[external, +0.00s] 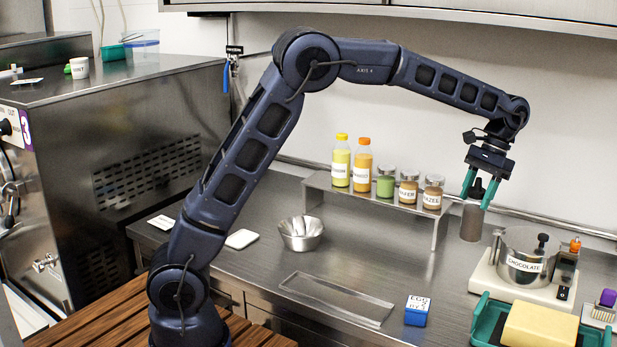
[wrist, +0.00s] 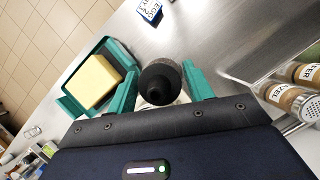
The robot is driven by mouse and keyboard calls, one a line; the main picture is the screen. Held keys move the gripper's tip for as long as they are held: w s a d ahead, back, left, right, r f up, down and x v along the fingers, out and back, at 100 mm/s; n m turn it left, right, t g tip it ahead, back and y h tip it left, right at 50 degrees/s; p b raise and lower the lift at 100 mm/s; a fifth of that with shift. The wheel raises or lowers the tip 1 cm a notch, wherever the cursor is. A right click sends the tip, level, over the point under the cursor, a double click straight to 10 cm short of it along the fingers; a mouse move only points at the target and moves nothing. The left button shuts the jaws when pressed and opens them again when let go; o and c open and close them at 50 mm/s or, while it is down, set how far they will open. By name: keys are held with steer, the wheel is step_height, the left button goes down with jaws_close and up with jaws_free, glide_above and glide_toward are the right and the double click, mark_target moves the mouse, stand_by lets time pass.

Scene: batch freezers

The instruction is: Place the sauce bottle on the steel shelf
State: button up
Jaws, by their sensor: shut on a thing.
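My gripper (external: 478,193) is shut on the sauce bottle (external: 471,223), a dark grey-brown bottle hanging upright below the green fingers. In the wrist view the sauce bottle (wrist: 160,84) shows its black cap from above, between the two fingers. The steel shelf (external: 440,232) is a low raised rack against the back wall, to the left of the bottle. Several bottles and jars stand in a row along it. The held bottle is to the right of the shelf's right end, apart from it. Whether its base touches the counter is unclear.
A steel pot marked chocolate (external: 520,262) stands on a white scale, close right of the bottle. A green tray (external: 484,318) with a yellow block (external: 540,325) is in front. A blue-and-white box (external: 416,311) and steel bowl (external: 301,234) sit on the counter. The shelf's right end has little bare room.

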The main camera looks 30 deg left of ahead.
steer(key=w+a+r+n+h, duration=0.2)
steer(key=w+a+r+n, duration=0.15)
steer(key=w+a, duration=0.45)
steer(key=w+a+r+n+h, duration=0.1)
steer(key=w+a+r+n, duration=0.1)
steer(key=w+a+n, duration=0.45)
steer(key=w+a+r+n+h, duration=0.25)
steer(key=w+a, duration=0.45)
steer(key=w, duration=0.4)
steer(key=w+a+f+n+t, duration=0.1)
steer(key=w+a+n, duration=0.1)
steer(key=a, duration=1.5)
steer(key=w+a+f+n, duration=0.1)
steer(key=w+a+n, duration=0.1)
steer(key=a, duration=1.4)
steer(key=s+a+f, duration=0.2)
steer(key=s+a, duration=0.1)
steer(key=s, duration=0.4)
step_height(320, 180, down, 9)
steer(key=shift+w+a+n+t, duration=0.15)
steer(key=shift+w+n+t, duration=0.1)
steer(key=shift+n+t, duration=0.2)
steer(key=shift+h, duration=0.25)
